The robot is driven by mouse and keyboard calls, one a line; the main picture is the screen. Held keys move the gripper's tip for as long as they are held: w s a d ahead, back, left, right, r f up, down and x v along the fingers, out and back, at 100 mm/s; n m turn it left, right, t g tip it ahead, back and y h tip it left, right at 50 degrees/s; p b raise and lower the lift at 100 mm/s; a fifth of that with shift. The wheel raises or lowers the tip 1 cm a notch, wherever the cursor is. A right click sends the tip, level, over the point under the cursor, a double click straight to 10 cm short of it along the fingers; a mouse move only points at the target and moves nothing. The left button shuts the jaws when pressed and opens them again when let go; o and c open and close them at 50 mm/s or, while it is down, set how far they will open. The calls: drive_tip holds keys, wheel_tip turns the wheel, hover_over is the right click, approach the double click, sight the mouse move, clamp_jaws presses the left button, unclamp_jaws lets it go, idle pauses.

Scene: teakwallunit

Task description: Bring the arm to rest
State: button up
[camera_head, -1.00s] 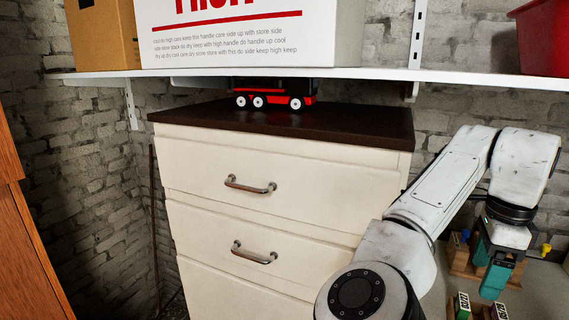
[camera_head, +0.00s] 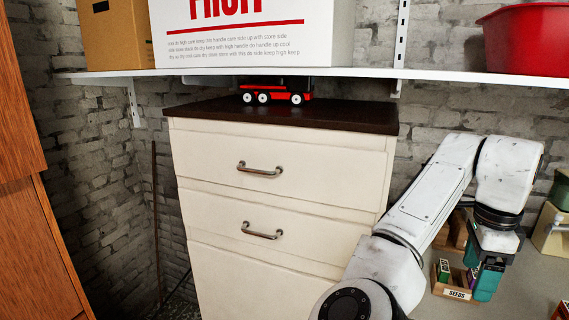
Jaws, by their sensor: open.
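My arm reaches up from the lower right and bends down at its wrist. My gripper (camera_head: 482,278) points down at the right, in front of and above the bench top. Its teal jaws are open, and I see nothing held between them. The gripper partly hides the small wooden seed box behind it.
A cream drawer cabinet (camera_head: 278,185) with a dark top bears a red toy truck (camera_head: 275,94). Above it, a white shelf (camera_head: 440,75) holds boxes and a red tub (camera_head: 528,40). A seed box (camera_head: 452,293) stands on the bench (camera_head: 520,285). Orange-brown wooden furniture (camera_head: 35,240) is at left.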

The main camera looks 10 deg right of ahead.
drive_tip(key=s+d+f+n+t+h, duration=0.1)
drive_tip(key=s+d+f+n+h, duration=0.2)
drive_tip(key=f+n, duration=0.4)
drive_tip(key=s+d+f+n+h, duration=0.1)
drive_tip(key=s+f+n+h, duration=0.1)
drive_tip(key=s+f+n, duration=0.45)
drive_tip(key=s+a+f+n+y, duration=0.5)
drive_tip(key=s+a+f+n, duration=0.6)
drive_tip(key=s+a+f, duration=0.5)
drive_tip(key=a+f, duration=0.2)
drive_tip(key=a, duration=0.2)
drive_tip(key=shift+s+f, duration=0.15)
drive_tip(key=shift+s, duration=0.15)
